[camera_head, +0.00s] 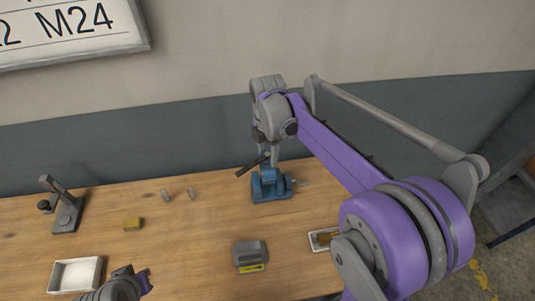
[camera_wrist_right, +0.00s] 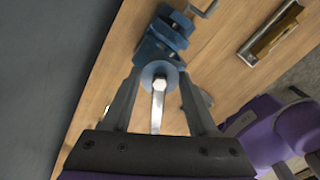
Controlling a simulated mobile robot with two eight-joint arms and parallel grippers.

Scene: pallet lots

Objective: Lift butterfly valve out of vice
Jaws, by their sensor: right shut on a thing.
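The blue vice (camera_head: 271,190) stands on the bench near the wall, and it also shows at the top of the right wrist view (camera_wrist_right: 165,42). The butterfly valve (camera_wrist_right: 150,72) has a blue round body, a bolt head and a pale metal lever. Its lever (camera_head: 250,167) looks dark in the head view. My right gripper (camera_wrist_right: 159,84) is shut on the valve, with one finger on each side, over the vice. I cannot tell whether the valve is clear of the jaws. Part of my left gripper (camera_head: 140,281) shows low in the head view; its fingers are unclear.
The bench left of the vice is mostly free.

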